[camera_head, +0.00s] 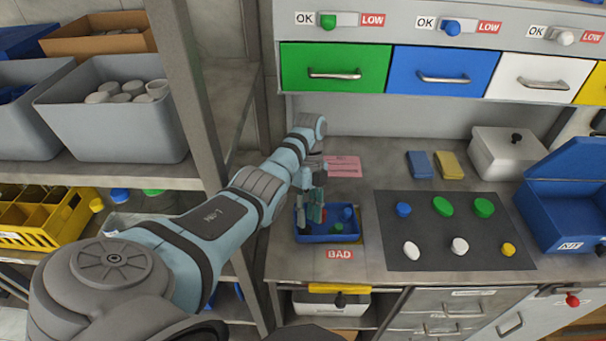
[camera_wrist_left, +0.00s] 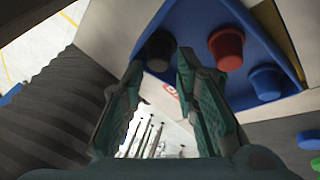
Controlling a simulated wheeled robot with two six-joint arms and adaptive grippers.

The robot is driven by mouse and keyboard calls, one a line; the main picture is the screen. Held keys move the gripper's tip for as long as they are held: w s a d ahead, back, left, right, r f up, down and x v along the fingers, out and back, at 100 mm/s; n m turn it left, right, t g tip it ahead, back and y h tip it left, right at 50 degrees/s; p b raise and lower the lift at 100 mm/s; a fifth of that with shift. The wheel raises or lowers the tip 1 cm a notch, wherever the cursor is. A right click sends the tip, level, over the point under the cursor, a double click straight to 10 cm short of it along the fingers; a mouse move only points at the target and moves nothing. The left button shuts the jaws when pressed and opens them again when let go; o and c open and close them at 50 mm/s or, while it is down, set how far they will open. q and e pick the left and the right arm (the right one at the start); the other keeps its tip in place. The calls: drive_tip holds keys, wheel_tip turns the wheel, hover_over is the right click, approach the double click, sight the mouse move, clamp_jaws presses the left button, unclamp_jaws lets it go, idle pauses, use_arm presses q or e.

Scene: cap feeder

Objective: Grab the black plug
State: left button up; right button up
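The black plug (camera_wrist_left: 158,50) sits in a blue tray (camera_wrist_left: 197,12) in the left wrist view, beside a red plug (camera_wrist_left: 226,48) and a blue plug (camera_wrist_left: 268,82). My left gripper (camera_wrist_left: 160,64) is open, with its two green-padded fingers apart. The black plug shows in the gap just beyond the fingertips, and nothing is held. In the head view my left gripper (camera_head: 315,212) hangs over the blue tray (camera_head: 330,239) and partly covers what lies in it. My right gripper is not in view.
The tray stands behind the BAD label (camera_head: 341,254) on the worktop. A dark mat (camera_head: 430,235) with several coloured caps lies to the right. An open blue bin (camera_head: 570,190) and a white box (camera_head: 508,155) are at the right. A shelf post (camera_head: 190,90) rises left of my arm.

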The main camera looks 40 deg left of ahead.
sight(306, 231)
use_arm(q)
drive_tip(key=shift+x, duration=1.4)
drive_tip(key=shift+s, duration=0.2)
drive_tip(key=c, duration=0.5)
